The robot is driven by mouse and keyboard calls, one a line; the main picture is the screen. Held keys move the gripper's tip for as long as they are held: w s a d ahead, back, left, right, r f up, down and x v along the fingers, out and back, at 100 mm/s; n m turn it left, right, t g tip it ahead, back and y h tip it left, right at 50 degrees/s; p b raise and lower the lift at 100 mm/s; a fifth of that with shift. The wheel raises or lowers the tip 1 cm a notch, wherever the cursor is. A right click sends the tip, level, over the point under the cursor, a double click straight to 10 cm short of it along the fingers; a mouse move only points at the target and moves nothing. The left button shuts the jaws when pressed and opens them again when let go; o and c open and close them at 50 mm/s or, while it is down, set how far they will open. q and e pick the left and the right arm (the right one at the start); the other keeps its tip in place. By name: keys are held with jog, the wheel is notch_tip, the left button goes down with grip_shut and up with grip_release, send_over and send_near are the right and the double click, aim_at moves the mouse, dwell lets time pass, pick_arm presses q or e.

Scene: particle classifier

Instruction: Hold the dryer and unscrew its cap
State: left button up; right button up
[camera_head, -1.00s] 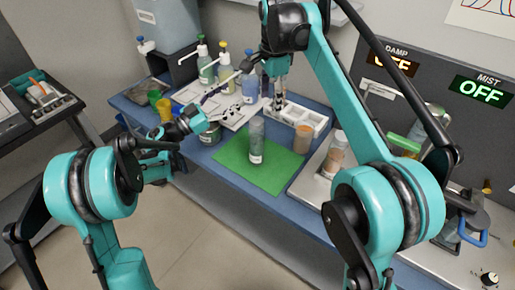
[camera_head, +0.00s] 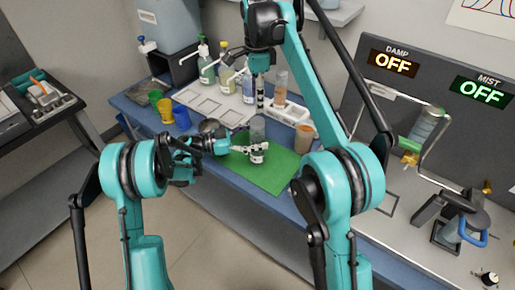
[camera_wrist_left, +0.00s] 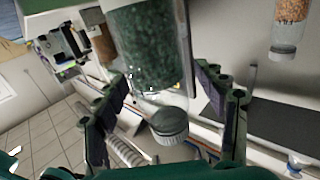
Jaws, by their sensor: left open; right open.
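The dryer (camera_head: 257,127) is a clear cylinder standing upright on the green mat (camera_head: 275,182). In the left wrist view the dryer (camera_wrist_left: 150,45) is filled with dark green granules, and a pale ridged cap (camera_wrist_left: 168,122) shows at one end. My left gripper (camera_head: 256,151) is open at the dryer's lower part, partly hiding it; in the left wrist view its two fingers (camera_wrist_left: 165,100) lie on either side, with gaps. My right gripper (camera_head: 260,98) is above and behind the dryer, fingers pointing down; it is open, and its finger gap is too small to see.
A white rack (camera_head: 292,112) behind the mat holds a column with orange-brown granules (camera_head: 281,88). A brown beaker (camera_head: 304,138) stands right of the mat. Coloured cups (camera_head: 182,117) and bottles stand behind left. The mat's front is clear.

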aim_at(258, 120)
pick_arm(q)
jog(key=shift+d, duration=0.1)
grip_shut()
pick_arm(e)
jog(key=m, duration=0.3)
jog(key=shift+m, duration=0.4)
jog(key=m, duration=0.5)
jog(key=shift+f, duration=4)
jog(key=c, duration=1.3)
jog(key=shift+o, duration=0.2)
